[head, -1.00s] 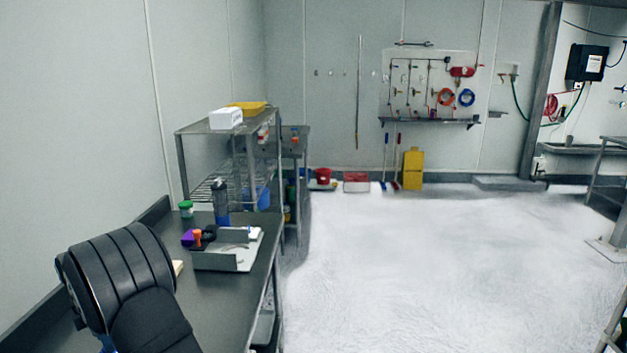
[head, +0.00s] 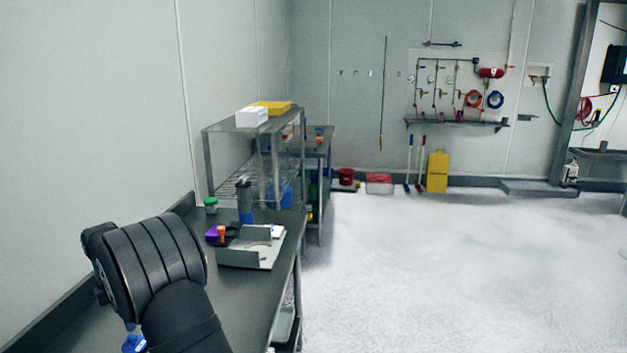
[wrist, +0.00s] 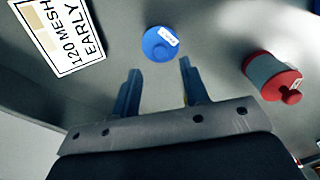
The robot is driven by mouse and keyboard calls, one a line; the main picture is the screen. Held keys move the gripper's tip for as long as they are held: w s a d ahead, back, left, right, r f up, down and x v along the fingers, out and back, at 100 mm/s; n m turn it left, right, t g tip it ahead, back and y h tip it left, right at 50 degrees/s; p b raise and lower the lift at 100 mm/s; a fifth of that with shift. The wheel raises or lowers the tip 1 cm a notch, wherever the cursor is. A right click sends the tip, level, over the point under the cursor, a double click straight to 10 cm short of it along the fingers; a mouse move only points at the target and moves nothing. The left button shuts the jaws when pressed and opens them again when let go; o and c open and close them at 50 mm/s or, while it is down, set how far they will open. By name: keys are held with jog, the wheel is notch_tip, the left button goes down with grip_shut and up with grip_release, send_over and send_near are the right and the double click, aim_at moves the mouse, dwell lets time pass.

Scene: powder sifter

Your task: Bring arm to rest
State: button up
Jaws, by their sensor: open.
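My gripper (wrist: 160,88) shows in the wrist view with its two fingers apart and nothing between them. It is above a grey metal surface, apart from the things lying there. In the head view a dark ribbed part of my arm fills the lower left, over the bench (head: 245,305); the gripper itself is hidden there.
In the wrist view a round blue lid (wrist: 158,48) is just beyond the fingertips, a red-capped container (wrist: 272,76) is at right, and a "120 MESH EARLY" sign (wrist: 62,35) is at left. The head view shows a grey tray (head: 250,257), a green-lidded jar (head: 211,206) and a shelf rack (head: 228,125).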

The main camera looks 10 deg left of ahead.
notch_tip(320, 180, down, 6)
jog(key=shift+r, duration=0.15)
notch_tip(320, 180, up, 4)
jog(key=shift+r, duration=0.2)
jog(key=w+d+r, duration=0.4)
jog(key=d+r, duration=0.4)
jog(key=d, duration=0.4)
jog(key=s+d+r+m, duration=0.2)
jog(key=s+d+m, duration=0.2)
jog(key=s+d, duration=0.4)
jog(key=s+d+r+m, duration=0.1)
jog(key=s+d+m, duration=0.4)
jog(key=d, duration=0.8)
jog(key=shift+s+r, duration=0.35)
jog(key=shift+s, duration=1.15)
